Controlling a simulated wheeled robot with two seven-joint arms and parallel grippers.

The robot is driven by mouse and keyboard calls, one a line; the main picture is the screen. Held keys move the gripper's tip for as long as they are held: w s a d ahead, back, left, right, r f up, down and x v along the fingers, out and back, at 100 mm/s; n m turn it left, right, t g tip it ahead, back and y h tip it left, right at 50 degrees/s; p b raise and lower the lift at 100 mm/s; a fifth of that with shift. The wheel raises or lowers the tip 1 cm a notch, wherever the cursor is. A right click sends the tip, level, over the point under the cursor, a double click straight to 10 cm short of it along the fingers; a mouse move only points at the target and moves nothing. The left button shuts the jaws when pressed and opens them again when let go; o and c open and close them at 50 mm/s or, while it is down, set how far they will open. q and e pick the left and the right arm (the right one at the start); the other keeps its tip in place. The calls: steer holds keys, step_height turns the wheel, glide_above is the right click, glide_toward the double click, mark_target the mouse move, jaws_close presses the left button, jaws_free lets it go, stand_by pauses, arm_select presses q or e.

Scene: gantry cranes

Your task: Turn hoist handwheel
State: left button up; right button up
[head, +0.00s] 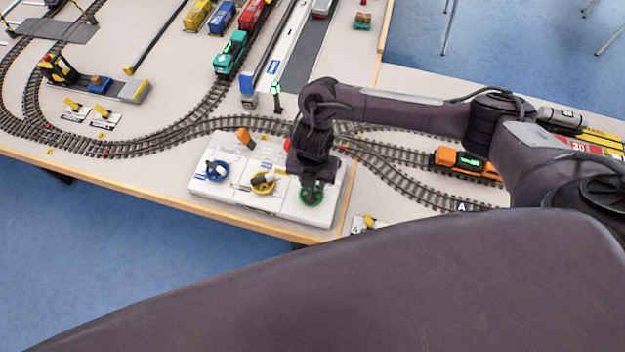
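A white control box (233,203) stands at the table's front edge. Labels are too small to read, so I cannot tell which is the hoist wheel. My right gripper (312,188) points down at the green wheel, over its middle. The gripper and wrist hide part of this wheel. Whether the fingers are open or touch it does not show clearly. My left gripper is out of view.
Model tracks (190,133) run behind the box, with an orange locomotive (465,163) at right and a teal one (231,54) at the back. A green-lit signal post (277,95) stands close to my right wrist.

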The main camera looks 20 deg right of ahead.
step_height(320, 180, up, 7)
steer(key=shift+f+p, duration=0.1)
steer(key=shift+p, duration=0.55)
